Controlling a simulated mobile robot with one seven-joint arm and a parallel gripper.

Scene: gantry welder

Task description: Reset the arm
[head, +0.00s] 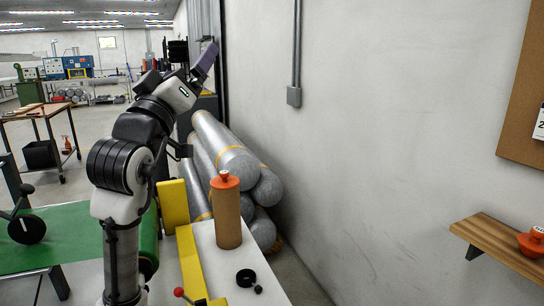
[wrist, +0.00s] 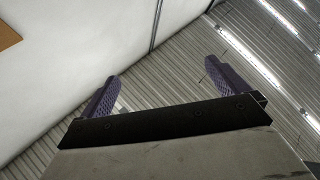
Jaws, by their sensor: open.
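My arm stands raised at the left of centre in the head view, bent at its joints. My gripper (head: 205,62) is high up at its end, tipped up and to the right, near the dark post by the wall. In the wrist view my gripper (wrist: 160,88) shows two purple textured fingers spread wide apart with nothing between them. Behind the fingers are the corrugated ceiling and the pale wall. The gripper touches nothing that I can see.
A brown cylinder with an orange top (head: 228,215) stands on the white surface (head: 205,243) near a black ring (head: 246,278). Silver rolls (head: 225,150) lie stacked along the wall. A wooden shelf (head: 490,240) holds an orange object (head: 533,242). A green surface (head: 70,235) is at left.

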